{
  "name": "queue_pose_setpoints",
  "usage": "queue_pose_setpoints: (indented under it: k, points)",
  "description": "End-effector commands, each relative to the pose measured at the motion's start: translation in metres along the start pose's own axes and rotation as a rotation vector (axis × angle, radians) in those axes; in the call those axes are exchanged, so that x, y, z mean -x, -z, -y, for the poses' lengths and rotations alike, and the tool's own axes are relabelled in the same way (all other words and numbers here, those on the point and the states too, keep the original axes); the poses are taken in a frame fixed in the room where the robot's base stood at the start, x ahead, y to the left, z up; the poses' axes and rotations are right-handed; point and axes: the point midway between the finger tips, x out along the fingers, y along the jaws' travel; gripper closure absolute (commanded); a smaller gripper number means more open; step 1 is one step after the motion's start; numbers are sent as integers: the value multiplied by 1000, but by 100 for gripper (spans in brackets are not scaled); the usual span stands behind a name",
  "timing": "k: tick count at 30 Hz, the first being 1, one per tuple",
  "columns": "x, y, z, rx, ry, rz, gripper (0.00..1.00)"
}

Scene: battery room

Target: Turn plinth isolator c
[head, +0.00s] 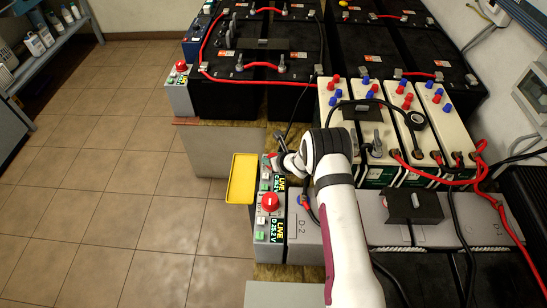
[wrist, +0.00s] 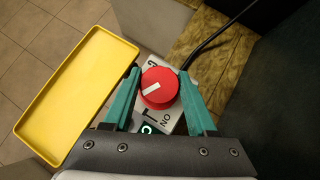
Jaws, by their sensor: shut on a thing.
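Another red knob (head: 270,202) is nearer on the same unit, beside green displays reading LIVE. A third red knob (head: 181,66) is farther back.
A yellow tray (head: 231,180) is just left of the gripper and also shows in the wrist view (wrist: 33,101). Cream batteries (head: 345,95) with red cables stand to the right, black ones (head: 235,95) behind. A black cable passes near the gripper. The tiled floor (head: 120,200) at left is clear.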

Motion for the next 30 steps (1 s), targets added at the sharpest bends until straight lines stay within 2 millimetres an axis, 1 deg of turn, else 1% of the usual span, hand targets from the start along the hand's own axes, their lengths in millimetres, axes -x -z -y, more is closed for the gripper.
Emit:
queue_pose_setpoints:
  k: [1,6,15,30]
  points:
    - [0,0,-3,-22,19,-1,98]
    - [0,0,-3,-99,98,3,98]
    - [-1,-1,-2,-186,185,9,98]
    - [-1,-2,-2,-210,209,12,98]
